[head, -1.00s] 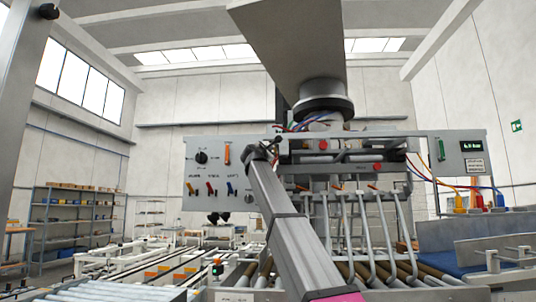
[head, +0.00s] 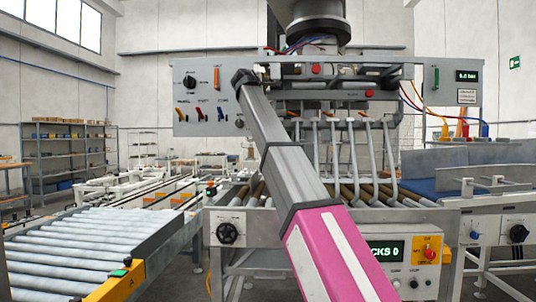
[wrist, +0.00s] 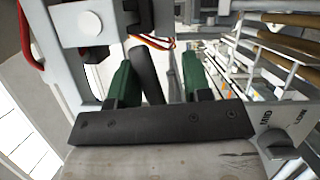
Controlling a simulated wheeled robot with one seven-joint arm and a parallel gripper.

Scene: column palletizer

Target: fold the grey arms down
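The grey arms (head: 369,155) are a row of several bent grey bars. They hang from the machine's middle beam over the rollers, with their hooked lower ends near the roller bed. My arm, pink and grey, rises from the lower right in the head view. Its dark end reaches the right edge of the left control panel (head: 207,100), where my gripper's fingers cannot be made out. In the wrist view, my gripper's two green fingers (wrist: 160,80) stand apart. A dark cylinder (wrist: 147,75) shows between them, with a gap to the right finger; contact with the left is unclear.
A roller conveyor (head: 85,245) lies at the left. A display panel (head: 382,251) with a red button is low in front. A blue-surfaced conveyor (head: 430,189) is at the right. In the wrist view, a selector knob (wrist: 280,145) is close on the right. Shelves stand behind.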

